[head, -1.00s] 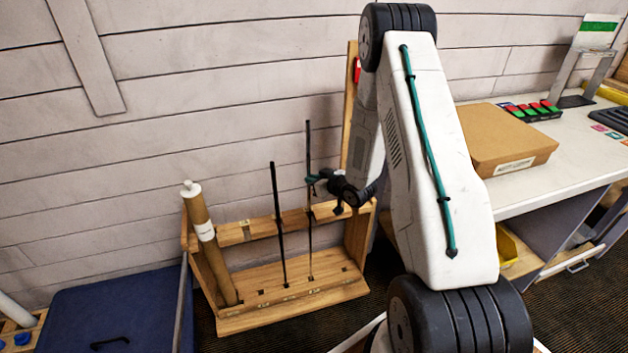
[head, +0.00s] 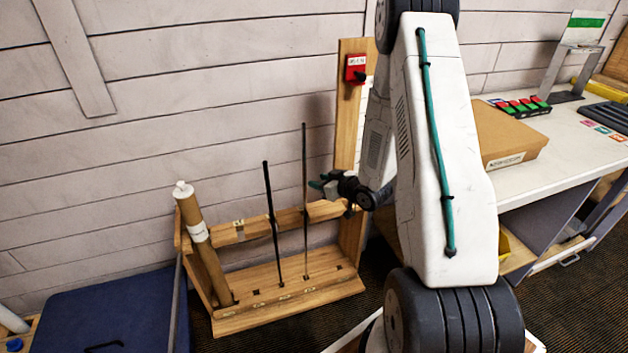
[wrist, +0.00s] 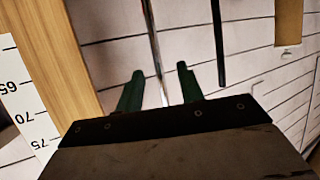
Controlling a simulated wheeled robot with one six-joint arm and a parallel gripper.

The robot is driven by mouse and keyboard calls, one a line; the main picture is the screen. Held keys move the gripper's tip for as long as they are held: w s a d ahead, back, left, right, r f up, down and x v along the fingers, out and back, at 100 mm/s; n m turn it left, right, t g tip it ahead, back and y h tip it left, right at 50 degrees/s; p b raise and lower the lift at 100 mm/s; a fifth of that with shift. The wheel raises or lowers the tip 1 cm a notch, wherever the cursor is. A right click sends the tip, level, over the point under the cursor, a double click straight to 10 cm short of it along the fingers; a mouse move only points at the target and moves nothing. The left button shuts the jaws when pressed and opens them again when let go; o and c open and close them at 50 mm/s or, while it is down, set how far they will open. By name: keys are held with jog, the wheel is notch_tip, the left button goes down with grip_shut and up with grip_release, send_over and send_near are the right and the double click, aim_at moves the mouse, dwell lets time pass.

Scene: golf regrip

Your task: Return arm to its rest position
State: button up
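My gripper (head: 317,186) is at the right of the rack, its green fingertips just right of the right-hand dark shaft (head: 305,150). In the wrist view its two green fingers (wrist: 160,70) stand apart with nothing pinched. That silver-looking shaft (wrist: 153,35) shows in line with the gap between them. The shaft stands nearly upright in the wooden rack (head: 290,306). A second, thicker black shaft (head: 272,215) stands left of it, and also shows at the right in the wrist view (wrist: 218,45). My arm is bent, with its elbow high.
A cardboard tube (head: 203,250) leans in the rack's left end. A wooden post (head: 347,120) with a red box (head: 355,69) rises behind my arm. A white bench (head: 560,160) with a cardboard box (head: 503,134) stands right. A blue lid (head: 100,310) lies left.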

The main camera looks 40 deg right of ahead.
jog(key=shift+s+r, duration=0.1)
jog(key=shift+s, duration=0.15)
dwell(0.5)
